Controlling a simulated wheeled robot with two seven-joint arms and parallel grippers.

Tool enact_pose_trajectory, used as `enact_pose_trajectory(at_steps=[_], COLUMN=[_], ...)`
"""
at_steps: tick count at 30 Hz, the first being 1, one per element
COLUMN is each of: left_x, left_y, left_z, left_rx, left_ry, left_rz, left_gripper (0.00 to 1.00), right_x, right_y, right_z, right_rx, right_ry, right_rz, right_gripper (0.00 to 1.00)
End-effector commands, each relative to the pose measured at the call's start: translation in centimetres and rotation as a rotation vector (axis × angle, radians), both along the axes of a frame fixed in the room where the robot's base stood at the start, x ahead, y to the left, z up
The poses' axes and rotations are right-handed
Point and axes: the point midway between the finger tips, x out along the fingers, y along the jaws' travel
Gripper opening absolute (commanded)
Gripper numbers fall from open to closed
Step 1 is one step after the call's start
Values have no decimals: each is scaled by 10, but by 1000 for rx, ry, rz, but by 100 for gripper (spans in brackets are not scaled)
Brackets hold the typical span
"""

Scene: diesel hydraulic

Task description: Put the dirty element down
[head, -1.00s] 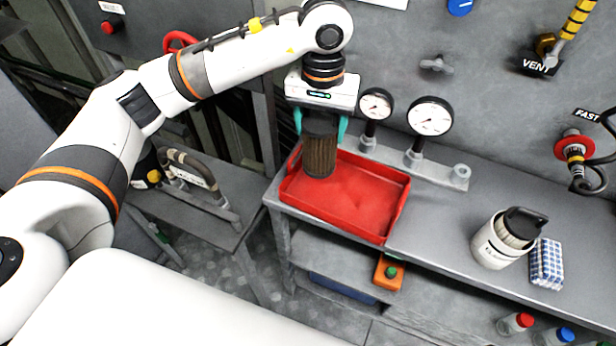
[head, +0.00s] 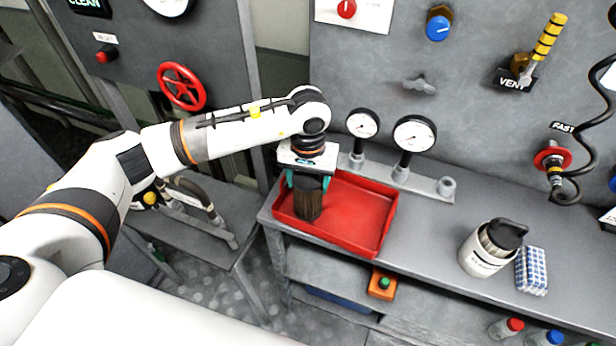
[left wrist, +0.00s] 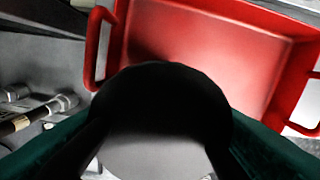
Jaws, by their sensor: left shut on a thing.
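The dirty element (head: 308,204) is a dark brown, pleated cylinder. My left gripper (head: 309,184) is shut on its upper part, with a teal finger on each side, and holds it upright. The element is over the left part of the red tray (head: 362,215) in the head view; I cannot tell whether its lower end touches the tray floor. In the left wrist view the element's dark round end (left wrist: 160,110) fills the middle between the teal fingers, and the red tray (left wrist: 215,45) lies beyond it. My right gripper is not in view.
The tray stands on the grey bench (head: 425,225). Two gauges (head: 415,134) stand behind it. A white canister with a black top (head: 486,252) and a checked cloth (head: 532,270) are at the right. The tray's right part is empty.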

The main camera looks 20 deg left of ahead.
Motion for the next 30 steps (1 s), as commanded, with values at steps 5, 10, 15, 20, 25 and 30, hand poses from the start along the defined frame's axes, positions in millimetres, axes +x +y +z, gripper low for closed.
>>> enact_pose_trajectory(at_steps=[5, 10, 15, 20, 25, 30], left_x=[0, 0, 0, 0, 2, 1], left_y=[0, 0, 0, 0, 0, 0], left_z=[-4, -2, -2, 2, 22, 60], left_rx=[-1, 0, 0, 0, -2, -1], left_ry=[-1, 0, 0, 0, -6, -7], left_rz=[0, 0, 0, 0, -1, -2], left_gripper=[22, 83, 83, 83, 83, 83], right_x=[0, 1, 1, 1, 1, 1], right_y=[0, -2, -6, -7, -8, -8], right_z=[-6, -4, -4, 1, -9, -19], right_rx=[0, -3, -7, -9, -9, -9], right_ry=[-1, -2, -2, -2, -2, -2], right_rz=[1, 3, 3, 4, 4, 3], right_gripper=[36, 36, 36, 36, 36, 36])
